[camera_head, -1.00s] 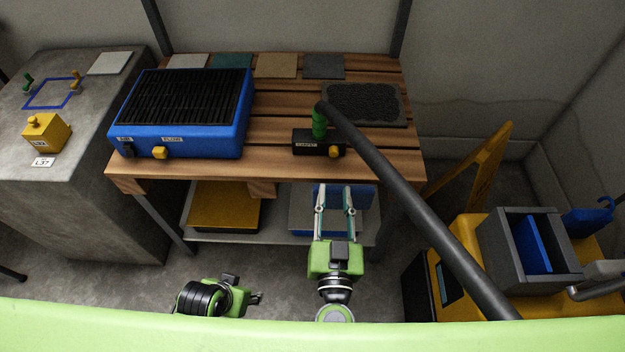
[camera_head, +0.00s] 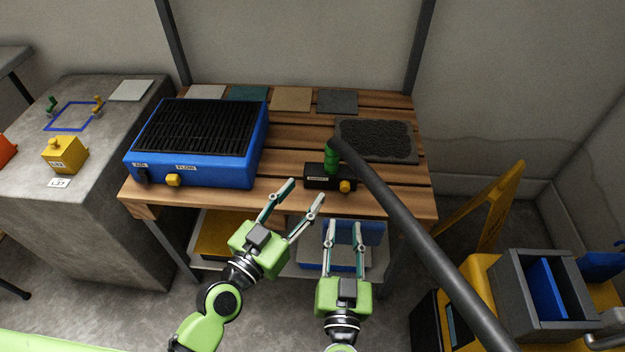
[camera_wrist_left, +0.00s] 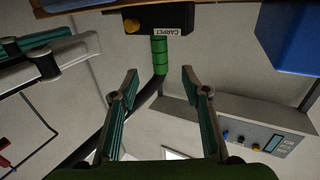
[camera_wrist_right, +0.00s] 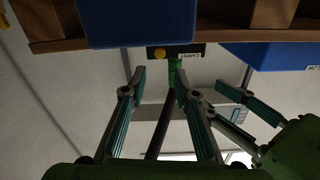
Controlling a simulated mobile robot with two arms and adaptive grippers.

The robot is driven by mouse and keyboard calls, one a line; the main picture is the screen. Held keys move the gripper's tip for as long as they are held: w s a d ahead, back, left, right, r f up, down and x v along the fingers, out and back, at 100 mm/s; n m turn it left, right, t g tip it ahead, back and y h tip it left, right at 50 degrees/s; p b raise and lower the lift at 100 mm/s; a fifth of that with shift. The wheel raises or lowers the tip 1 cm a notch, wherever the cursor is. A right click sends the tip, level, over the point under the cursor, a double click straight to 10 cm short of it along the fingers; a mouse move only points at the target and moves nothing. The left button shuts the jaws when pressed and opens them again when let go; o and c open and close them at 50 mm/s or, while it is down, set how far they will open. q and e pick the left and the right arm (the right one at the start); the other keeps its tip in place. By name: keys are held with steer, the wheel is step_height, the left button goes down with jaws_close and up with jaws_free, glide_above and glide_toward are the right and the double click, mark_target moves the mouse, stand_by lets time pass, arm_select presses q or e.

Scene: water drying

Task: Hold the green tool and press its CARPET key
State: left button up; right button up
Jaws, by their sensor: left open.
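The green tool has a green grip (camera_head: 331,158) on a black head (camera_head: 318,178) with a yellow knob (camera_head: 346,187), and stands on the wooden bench top. Its CARPET label (camera_wrist_left: 177,31) shows in the left wrist view, and the head (camera_wrist_right: 188,51) shows in the right wrist view. A thick dark hose (camera_head: 405,232) runs from the grip down to the right. My left gripper (camera_head: 306,191) is open and empty, in front of the bench edge and left of the tool. My right gripper (camera_head: 345,224) is open and empty, lower and in front of the edge, below the tool.
A blue box with a black grille (camera_head: 197,128) stands left on the bench (camera_head: 285,175). A dark rough mat (camera_head: 378,137) lies behind the tool. Several flat samples line the back. A yellow cart (camera_head: 487,272) stands right. My two grippers are close together.

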mark_target(328, 163)
arm_select(q)
steer(key=x, duration=1.3)
steer(key=shift+d, duration=0.1)
steer(key=shift+c, duration=0.4)
jaws_close()
arm_select(e)
jaws_close()
stand_by(0.3)
